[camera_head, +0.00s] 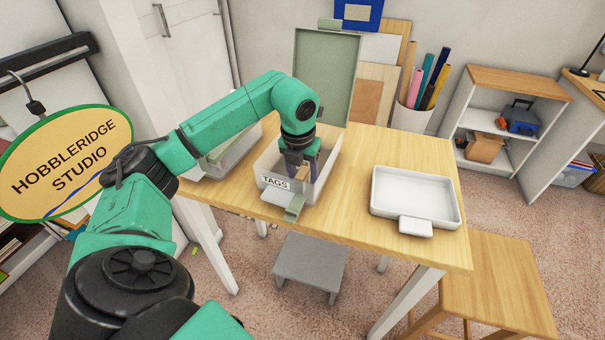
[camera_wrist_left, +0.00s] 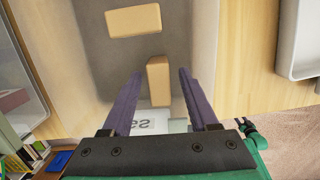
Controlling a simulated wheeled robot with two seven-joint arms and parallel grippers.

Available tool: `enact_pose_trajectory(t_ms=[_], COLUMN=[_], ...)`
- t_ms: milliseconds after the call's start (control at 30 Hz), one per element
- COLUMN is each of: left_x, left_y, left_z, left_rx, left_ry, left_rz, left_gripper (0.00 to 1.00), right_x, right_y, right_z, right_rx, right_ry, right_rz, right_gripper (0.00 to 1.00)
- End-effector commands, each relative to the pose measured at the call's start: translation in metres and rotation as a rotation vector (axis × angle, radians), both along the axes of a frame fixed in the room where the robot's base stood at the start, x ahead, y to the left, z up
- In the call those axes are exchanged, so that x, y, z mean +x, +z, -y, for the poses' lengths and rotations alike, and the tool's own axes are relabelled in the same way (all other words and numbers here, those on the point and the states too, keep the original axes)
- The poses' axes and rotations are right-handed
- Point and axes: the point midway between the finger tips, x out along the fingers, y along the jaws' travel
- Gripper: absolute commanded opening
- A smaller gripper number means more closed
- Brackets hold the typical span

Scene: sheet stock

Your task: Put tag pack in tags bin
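The tags bin (camera_head: 322,184) is a clear-walled bin with a white "TAGS" label (camera_head: 275,182) on its front, standing on the wooden table. My left gripper (camera_head: 299,172) reaches down into it. In the left wrist view the gripper (camera_wrist_left: 160,72) is open, with gaps on both sides of a tan tag pack (camera_wrist_left: 158,79) between its fingers. A second tan pack (camera_wrist_left: 133,20) lies on the bin floor beyond the fingertips. Whether the nearer pack rests on the floor or stands on edge is hard to tell. My right gripper is not in view.
A white tray (camera_head: 415,196) stands on the table to the right. Another clear bin (camera_head: 222,160) is at the left. A grey-green panel (camera_head: 327,75) rises behind the tags bin. Bare tabletop (camera_head: 351,170) lies between bin and tray.

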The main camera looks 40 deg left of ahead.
Motion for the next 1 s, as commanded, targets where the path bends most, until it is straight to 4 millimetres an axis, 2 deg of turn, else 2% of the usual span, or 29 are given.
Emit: enact_pose_trajectory(t_ms=[233, 367, 467, 767, 800, 900, 1000], left_x=[0.0, 0.0, -0.002, -0.012, -0.014, -0.016, -0.017], left_y=[0.001, 0.008, 0.023, 0.095, 0.106, 0.12, 0.123], left_z=[0.0, 0.0, 0.001, 0.004, 0.004, 0.004, 0.005], left_rx=[0.0, 0.0, 0.0, -0.001, 0.0, 0.001, 0.0], left_ry=[0.0, 0.0, 0.001, -0.001, -0.001, 0.0, 0.0], left_rz=[0.0, 0.002, 0.004, 0.006, 0.004, 0.003, 0.0], left_gripper=[0.59, 0.59, 0.59, 0.59, 0.59, 0.59, 0.59], right_x=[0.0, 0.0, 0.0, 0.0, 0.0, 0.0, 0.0], right_y=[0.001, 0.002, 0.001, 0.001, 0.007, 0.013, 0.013], right_z=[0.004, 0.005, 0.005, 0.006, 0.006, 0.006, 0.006], right_rx=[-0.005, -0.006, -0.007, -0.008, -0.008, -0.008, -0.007], right_ry=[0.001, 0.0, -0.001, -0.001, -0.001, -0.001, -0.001], right_rz=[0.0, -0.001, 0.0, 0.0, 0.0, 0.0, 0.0], right_gripper=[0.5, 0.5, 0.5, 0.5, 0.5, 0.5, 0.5])
